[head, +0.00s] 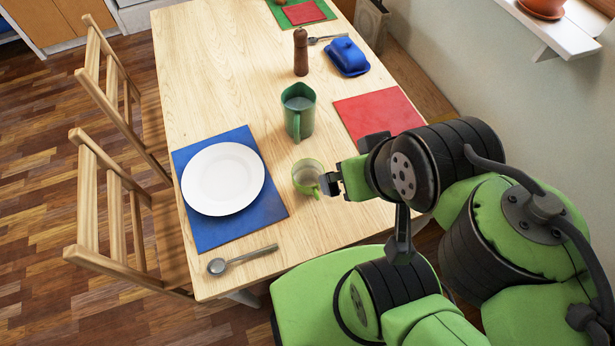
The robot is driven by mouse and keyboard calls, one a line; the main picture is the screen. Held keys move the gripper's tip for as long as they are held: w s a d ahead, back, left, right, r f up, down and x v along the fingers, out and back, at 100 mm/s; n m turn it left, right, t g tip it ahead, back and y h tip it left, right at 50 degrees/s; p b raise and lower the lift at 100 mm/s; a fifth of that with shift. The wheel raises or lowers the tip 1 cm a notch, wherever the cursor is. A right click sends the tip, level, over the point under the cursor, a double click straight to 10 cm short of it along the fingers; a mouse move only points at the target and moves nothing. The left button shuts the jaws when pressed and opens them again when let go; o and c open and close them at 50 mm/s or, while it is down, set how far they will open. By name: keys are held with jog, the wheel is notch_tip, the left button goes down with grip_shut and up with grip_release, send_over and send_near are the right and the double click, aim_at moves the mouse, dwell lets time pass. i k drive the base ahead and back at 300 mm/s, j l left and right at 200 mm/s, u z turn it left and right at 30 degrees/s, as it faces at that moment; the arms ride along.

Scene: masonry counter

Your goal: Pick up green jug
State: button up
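The green jug (299,113) stands upright on the wooden table, with its handle facing the front of the table. A pale inside shows through its open top. My gripper (326,185) is low over the near right part of the table, in front of the jug and apart from it. Its fingertips are beside a light green cup (307,175). I cannot tell whether they touch the cup or how far they are open.
A white plate (223,179) lies on a blue mat (205,235), with a spoon (243,260) nearby. A red mat (378,115), pepper mill (300,52) and blue butter dish (347,57) are around the jug. Chairs (100,210) line the left side. A wall is at right.

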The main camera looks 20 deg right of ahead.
aim_at(299, 100)
jog(key=l+u, duration=0.2)
jog(key=u, duration=0.3)
jog(key=k+l+u, duration=0.1)
jog(key=l+u, duration=0.15)
jog(key=u, duration=0.2)
jog(key=l+u, duration=0.2)
jog(key=u, duration=0.3)
jog(key=k+l+u, duration=0.1)
jog(key=u, duration=0.35)
jog(key=k, duration=0.05)
